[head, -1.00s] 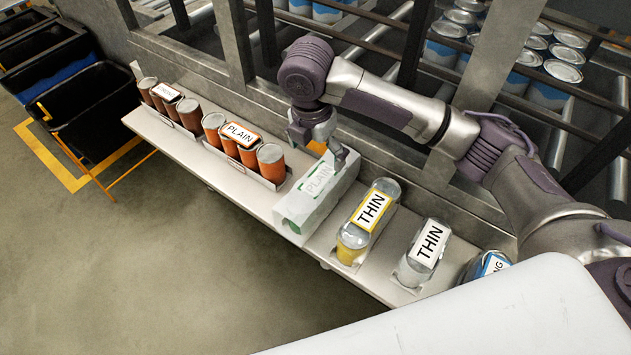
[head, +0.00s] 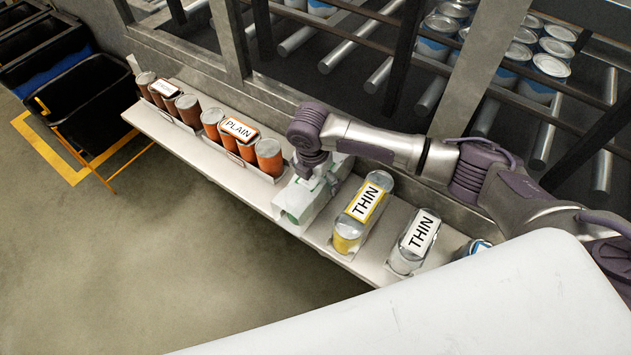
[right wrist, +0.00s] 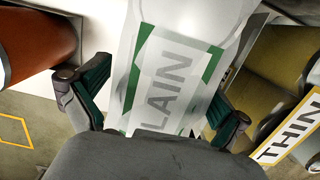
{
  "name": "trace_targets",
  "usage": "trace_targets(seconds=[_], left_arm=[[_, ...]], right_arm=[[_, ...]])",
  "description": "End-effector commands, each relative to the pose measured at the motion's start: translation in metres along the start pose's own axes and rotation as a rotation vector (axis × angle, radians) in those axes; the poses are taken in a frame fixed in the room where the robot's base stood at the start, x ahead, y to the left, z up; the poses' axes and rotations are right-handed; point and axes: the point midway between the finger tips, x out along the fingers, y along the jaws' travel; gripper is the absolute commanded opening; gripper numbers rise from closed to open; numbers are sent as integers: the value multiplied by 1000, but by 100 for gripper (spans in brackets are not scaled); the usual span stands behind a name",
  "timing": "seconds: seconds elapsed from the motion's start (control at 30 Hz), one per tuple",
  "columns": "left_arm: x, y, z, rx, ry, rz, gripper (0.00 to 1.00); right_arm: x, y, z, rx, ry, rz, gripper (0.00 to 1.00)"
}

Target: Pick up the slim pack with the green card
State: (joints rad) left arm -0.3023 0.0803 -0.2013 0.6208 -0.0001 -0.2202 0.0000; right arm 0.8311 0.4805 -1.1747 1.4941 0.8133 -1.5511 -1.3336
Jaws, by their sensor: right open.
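The pack with the green card (head: 296,204) is a long whitish, translucent pack lying on the shelf. In the right wrist view its green-edged card (right wrist: 172,75) shows letters reading "LAIN", the rest covered. My right gripper (head: 317,184) is over this pack and hides much of it in the head view. In the right wrist view my right gripper (right wrist: 156,101) has its green-padded fingers apart, one on each side of the pack. Any contact is hard to judge. My left gripper is not in view.
A yellow-card "THIN" pack (head: 358,218) lies close to the right, then a white-card "THIN" pack (head: 414,243). Orange "PLAIN" cans (head: 269,156) sit close to the left. The metal shelf (head: 262,200) has a frame behind it. Black bins (head: 95,105) stand far left.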

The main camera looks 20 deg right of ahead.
Motion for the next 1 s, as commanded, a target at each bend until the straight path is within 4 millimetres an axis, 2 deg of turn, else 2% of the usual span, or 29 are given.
trace_targets(seconds=[0.17,0.7,0.77,1.0], left_arm=[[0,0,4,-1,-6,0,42],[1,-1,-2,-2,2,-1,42],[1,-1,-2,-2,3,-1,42],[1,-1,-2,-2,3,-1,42]], right_arm=[[0,0,0,0,0,0,100],[0,0,0,1,0,0,12],[0,0,0,1,0,0,3],[-3,2,1,1,-1,5,3]])
